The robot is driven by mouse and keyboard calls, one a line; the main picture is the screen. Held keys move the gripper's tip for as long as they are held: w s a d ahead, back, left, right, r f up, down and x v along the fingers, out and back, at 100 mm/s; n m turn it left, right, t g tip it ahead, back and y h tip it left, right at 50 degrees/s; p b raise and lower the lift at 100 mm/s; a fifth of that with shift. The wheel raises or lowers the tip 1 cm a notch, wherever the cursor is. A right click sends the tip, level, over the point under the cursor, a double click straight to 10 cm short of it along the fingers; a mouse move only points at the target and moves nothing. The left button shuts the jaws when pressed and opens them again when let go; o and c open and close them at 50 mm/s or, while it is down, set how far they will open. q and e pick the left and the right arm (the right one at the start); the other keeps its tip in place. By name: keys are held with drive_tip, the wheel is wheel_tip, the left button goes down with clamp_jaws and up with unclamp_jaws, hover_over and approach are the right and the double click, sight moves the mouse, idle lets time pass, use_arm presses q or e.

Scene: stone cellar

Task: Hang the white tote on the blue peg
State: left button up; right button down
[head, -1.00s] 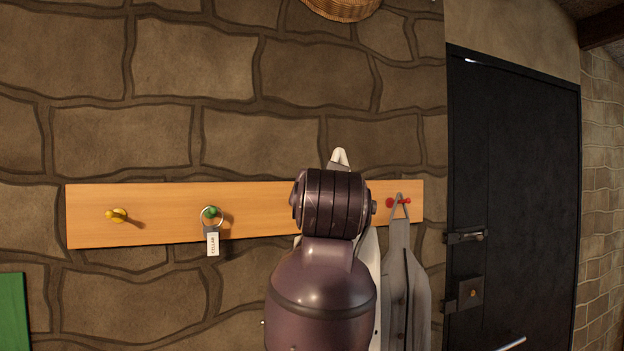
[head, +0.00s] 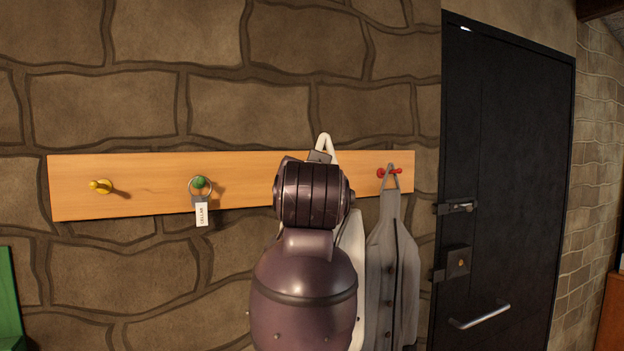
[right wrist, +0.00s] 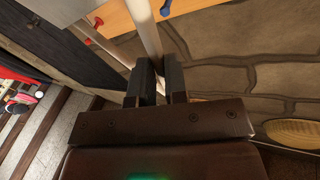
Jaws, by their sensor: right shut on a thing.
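The white tote shows in the head view as a strap loop (head: 325,141) above the wooden board and a body (head: 353,238) below, partly behind my right arm. My right gripper (right wrist: 157,65) is shut on the white strap (right wrist: 147,30), seen in the right wrist view. In the head view only a grey bit of this gripper (head: 319,157) shows beside the loop. The blue peg (right wrist: 165,8) is on the board close beside the strap in the right wrist view; in the head view my arm hides it. My left gripper is in neither view.
A black door (head: 507,180) is at right.

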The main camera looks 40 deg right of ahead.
drive_tip(key=shift+w+d+f, duration=0.15)
drive_tip(key=shift+w, duration=0.45)
drive_tip(key=shift+w+d+f, duration=0.15)
drive_tip(key=shift+w, duration=0.5)
drive_tip(key=shift+w+d+f, duration=0.15)
drive_tip(key=shift+w, duration=0.45)
use_arm(q)
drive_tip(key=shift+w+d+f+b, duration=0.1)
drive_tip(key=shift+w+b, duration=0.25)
drive_tip(key=shift+b, duration=0.25)
use_arm(e)
drive_tip(key=w+d+f, duration=0.2)
drive_tip(key=w+f, duration=0.2)
drive_tip(key=w, duration=0.4)
drive_tip(key=shift+f, duration=0.1)
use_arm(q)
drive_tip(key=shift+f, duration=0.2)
use_arm(e)
drive_tip(key=c, duration=1.1)
unclamp_jaws()
drive_tip(key=shift+s, duration=0.1)
